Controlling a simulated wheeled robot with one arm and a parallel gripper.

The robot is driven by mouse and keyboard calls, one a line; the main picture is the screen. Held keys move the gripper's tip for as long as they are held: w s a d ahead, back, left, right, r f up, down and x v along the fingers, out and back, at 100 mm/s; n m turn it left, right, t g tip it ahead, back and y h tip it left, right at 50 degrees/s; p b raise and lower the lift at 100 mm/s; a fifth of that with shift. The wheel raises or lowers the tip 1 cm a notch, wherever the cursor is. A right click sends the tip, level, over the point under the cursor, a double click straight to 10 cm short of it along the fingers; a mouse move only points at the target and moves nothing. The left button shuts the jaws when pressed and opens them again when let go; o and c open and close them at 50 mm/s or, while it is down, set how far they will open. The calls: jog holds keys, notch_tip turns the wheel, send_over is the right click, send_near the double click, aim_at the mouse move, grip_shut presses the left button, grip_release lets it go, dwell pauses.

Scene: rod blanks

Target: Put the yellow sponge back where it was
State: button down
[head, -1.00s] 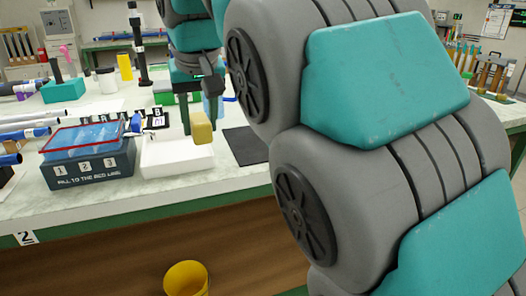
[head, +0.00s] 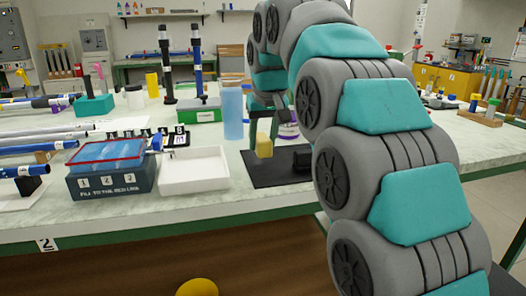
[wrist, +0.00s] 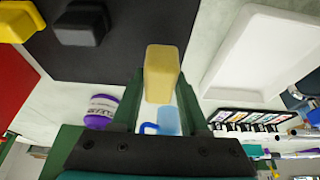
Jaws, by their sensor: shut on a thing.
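The yellow sponge (head: 264,146) hangs upright between the fingers of my gripper (head: 263,122), above the black mat (head: 265,178) and apart from it. In the wrist view my gripper (wrist: 158,103) is shut on the sponge (wrist: 161,72), with a finger on each side. The black mat (wrist: 140,25) lies below and carries a dark block (wrist: 81,24). The white tray (head: 195,182) is left of the mat, and its inside looks empty; it also shows in the wrist view (wrist: 262,55).
A tall blue bottle (head: 232,112) and a purple-labelled container (wrist: 101,108) stand behind the mat. A blue-topped numbered box (head: 110,180) is left of the tray. In the wrist view, a yellow object (wrist: 18,20) and a red surface (wrist: 12,85) lie left of the mat.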

aim_at(263, 153)
jog(key=shift+f, duration=1.75)
jog(key=shift+f, duration=0.2)
jog(key=shift+c, duration=2.1)
grip_release()
jog(key=shift+r, duration=0.1)
jog(key=v, duration=1.2)
jog(key=shift+d+r, duration=0.1)
jog(key=shift+d, duration=0.05)
jog(key=s+d+f+m+g, duration=0.1)
jog(key=s+d+f, duration=0.4)
jog(key=s+f, duration=0.6)
jog(key=s+d+f+m+g, duration=0.1)
jog(key=s+d+f+g, duration=0.2)
jog(key=s+f, duration=0.8)
jog(key=s+d+f+m+g+h, duration=0.1)
jog(key=s+d+f+g, duration=0.1)
jog(key=s+d+f, duration=0.6)
jog(key=s+f, duration=0.3)
jog(key=s, duration=0.3)
